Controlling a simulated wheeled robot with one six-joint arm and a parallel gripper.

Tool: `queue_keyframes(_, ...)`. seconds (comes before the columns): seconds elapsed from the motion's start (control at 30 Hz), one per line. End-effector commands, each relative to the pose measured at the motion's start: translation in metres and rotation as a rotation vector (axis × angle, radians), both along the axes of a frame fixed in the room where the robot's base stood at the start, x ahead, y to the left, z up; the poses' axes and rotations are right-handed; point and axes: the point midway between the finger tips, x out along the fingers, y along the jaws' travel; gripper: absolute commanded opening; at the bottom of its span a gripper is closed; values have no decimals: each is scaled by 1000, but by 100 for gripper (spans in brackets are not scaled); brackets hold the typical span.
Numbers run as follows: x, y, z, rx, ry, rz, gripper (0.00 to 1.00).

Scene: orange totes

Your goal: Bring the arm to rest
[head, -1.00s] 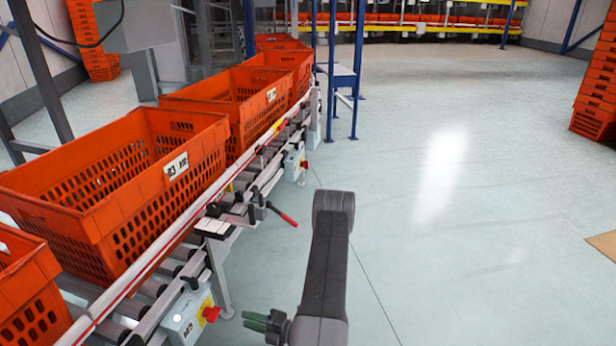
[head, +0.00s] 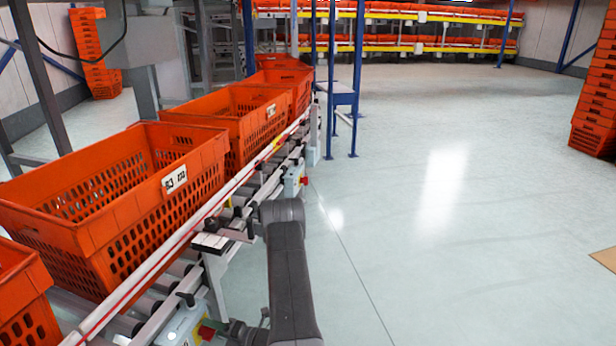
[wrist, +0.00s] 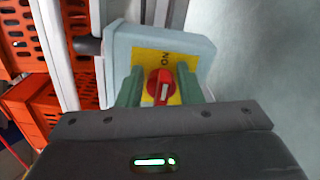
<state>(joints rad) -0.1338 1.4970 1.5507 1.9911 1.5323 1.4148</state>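My arm (head: 287,270) reaches down along the right side of the conveyor. My gripper (wrist: 158,88) is open in the wrist view, with its two green fingers apart. A red rotary knob (wrist: 160,86) on a yellow plate shows between the fingertips, with a little space visible on each side. I cannot tell whether the fingers touch it or stop short of it. The knob sits on a grey switch box (wrist: 118,50). In the head view the knob (head: 207,330) is at the bottom edge, just left of my gripper, which is mostly hidden there.
The roller conveyor (head: 180,268) carries several orange totes (head: 205,165) along the left. A second switch box (head: 292,180) hangs farther along its side. Stacked orange totes (head: 596,100) stand at the right.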

Motion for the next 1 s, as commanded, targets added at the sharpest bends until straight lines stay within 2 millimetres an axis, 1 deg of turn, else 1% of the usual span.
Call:
queue_keyframes(0.3, -2, 0, 4, -69, -233, 0, 33)
queue_keyframes(0.5, -3, 1, 6, -97, -329, 0, 33)
queue_keyframes(0.7, -3, 1, 6, -107, -366, 0, 33)
queue_keyframes(1.0, -3, 1, 6, -108, -367, 0, 33)
